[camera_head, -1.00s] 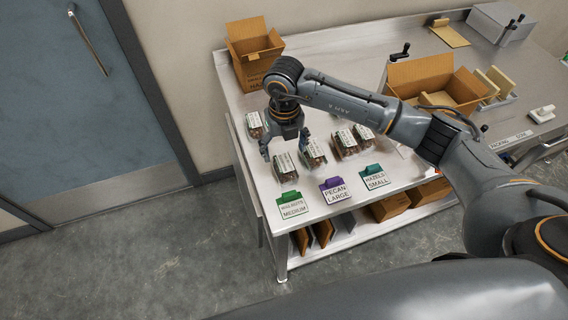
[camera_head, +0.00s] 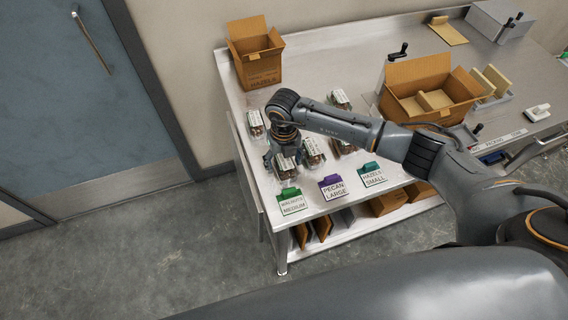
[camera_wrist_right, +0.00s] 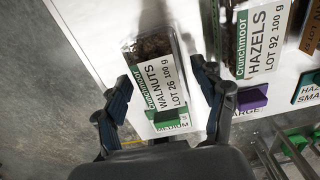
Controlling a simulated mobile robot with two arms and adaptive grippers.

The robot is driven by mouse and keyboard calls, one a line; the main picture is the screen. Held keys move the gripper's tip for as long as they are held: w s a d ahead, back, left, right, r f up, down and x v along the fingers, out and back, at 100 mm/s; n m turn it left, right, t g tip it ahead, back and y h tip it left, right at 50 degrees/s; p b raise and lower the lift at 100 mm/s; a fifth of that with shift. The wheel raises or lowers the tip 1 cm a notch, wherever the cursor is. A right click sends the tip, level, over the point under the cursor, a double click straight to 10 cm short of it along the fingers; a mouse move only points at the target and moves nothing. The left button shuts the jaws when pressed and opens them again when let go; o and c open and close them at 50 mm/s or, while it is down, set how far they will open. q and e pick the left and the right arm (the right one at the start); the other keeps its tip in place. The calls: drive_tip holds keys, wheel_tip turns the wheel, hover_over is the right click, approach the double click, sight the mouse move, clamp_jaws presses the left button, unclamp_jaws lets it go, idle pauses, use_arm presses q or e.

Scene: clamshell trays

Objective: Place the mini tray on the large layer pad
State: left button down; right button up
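A clear clamshell tray labelled walnuts, 100 g (camera_wrist_right: 155,75), lies at the front left of the steel bench; it also shows in the head view (camera_head: 286,168). My right gripper (camera_wrist_right: 165,82) is open above it, with one finger on each side of the tray and gaps still showing. In the head view my right gripper (camera_head: 284,155) is partly hidden by its own wrist. My left gripper is not in view. Which tray is the mini one, and which piece is the large layer pad, I cannot tell; a tan pad (camera_head: 434,100) lies in the open carton (camera_head: 405,104).
A hazels tray (camera_wrist_right: 262,40) lies to the right of the walnuts tray. Another tray (camera_head: 255,123) lies at the left edge. Cards marked medium (camera_head: 292,203), large (camera_head: 334,188) and small (camera_head: 373,175) line the front. A hazels box (camera_head: 258,70) stands at the back left.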

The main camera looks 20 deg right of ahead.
drive_tip(key=c, duration=0.9)
drive_tip(key=shift+r, duration=0.15)
